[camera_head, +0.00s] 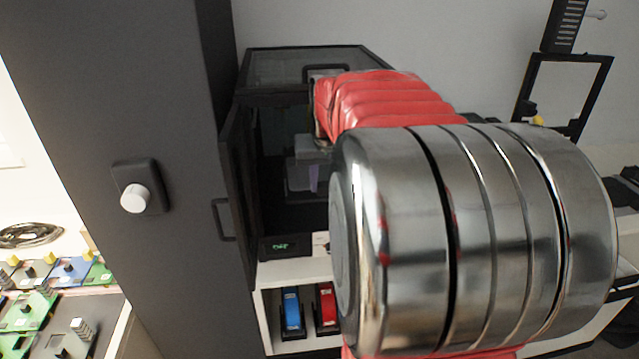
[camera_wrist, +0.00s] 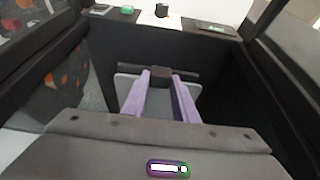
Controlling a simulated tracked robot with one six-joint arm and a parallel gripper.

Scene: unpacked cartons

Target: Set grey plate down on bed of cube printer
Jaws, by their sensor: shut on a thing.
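The cube printer (camera_head: 318,62) is a black box with clear panels, and its door (camera_head: 236,190) stands open to the left. My gripper (camera_wrist: 160,78) is inside it, with two purple fingers shut on the grey plate (camera_wrist: 127,84). Grey plate surface shows between and outside the fingers, and a dark block sits between the fingertips. In the head view my gripper (camera_head: 314,180) is small and partly hidden by my arm. The bed is hidden, and I cannot tell whether the plate touches it.
Dark printer walls stand close on both sides in the wrist view. Below the printer, a white shelf (camera_head: 290,271) holds a blue object (camera_head: 291,310) and a red object (camera_head: 326,306). A tall dark panel (camera_head: 110,90) stands left of the open door.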

